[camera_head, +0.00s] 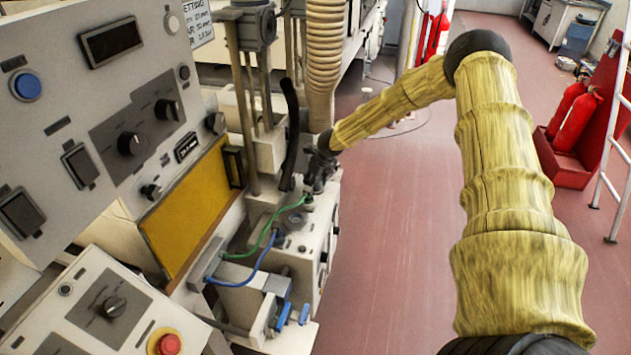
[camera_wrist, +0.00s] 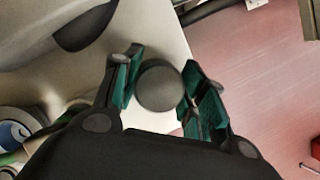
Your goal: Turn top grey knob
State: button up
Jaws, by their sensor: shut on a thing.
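The grey knob (camera_wrist: 159,86) is a dark grey round knob, seen end-on in the wrist view between my two fingers. My gripper (camera_wrist: 163,88) is shut on it, with a green-padded finger on each side. In the head view my gripper (camera_head: 314,184) is at the top of the pale machine block (camera_head: 262,207), at the end of my yellow-sleeved arm. The knob cannot be made out there behind my gripper. How far the knob is turned cannot be told.
A ribbed hose (camera_head: 325,60) hangs just behind my gripper, and a black curved handle (camera_head: 290,125) stands left of it. Green and blue tubes (camera_head: 262,262) run below. A control panel (camera_head: 110,110) fills the left. Red floor (camera_head: 400,230) is open to the right.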

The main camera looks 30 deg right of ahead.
jog(key=shift+f+m+b, duration=0.1)
jog(key=shift+m+b, duration=0.2)
jog(key=shift+b, duration=0.15)
jog(key=m+h+b, duration=0.1)
jog(key=m+b, duration=0.2)
jog(key=b, duration=0.2)
jog(key=shift+d+f+m+h, duration=0.1)
jog(key=shift+m+h, duration=0.2)
jog(key=shift+m, duration=0.1)
jog(key=m+h+b, duration=0.1)
jog(key=m+b, duration=0.2)
jog(key=b, duration=0.1)
jog(key=shift+m+g, duration=0.3)
jog(key=shift+g, duration=0.1)
jog(key=m+g+h+b, duration=0.1)
jog(key=m+b, duration=0.2)
jog(key=m, duration=0.1)
jog(key=shift+d, duration=0.1)
jog(key=shift+s+r+m+g+h+b, duration=0.1)
jog(key=shift+m+g+h+b, duration=0.25)
jog(key=shift+m, duration=0.75)
jog(key=shift+r+m+g+h+b, duration=0.15)
jog(key=shift+m+g+b, duration=0.4)
jog(key=shift+m, duration=0.55)
jog(key=o, duration=1)
jog(key=shift+r, duration=0.1)
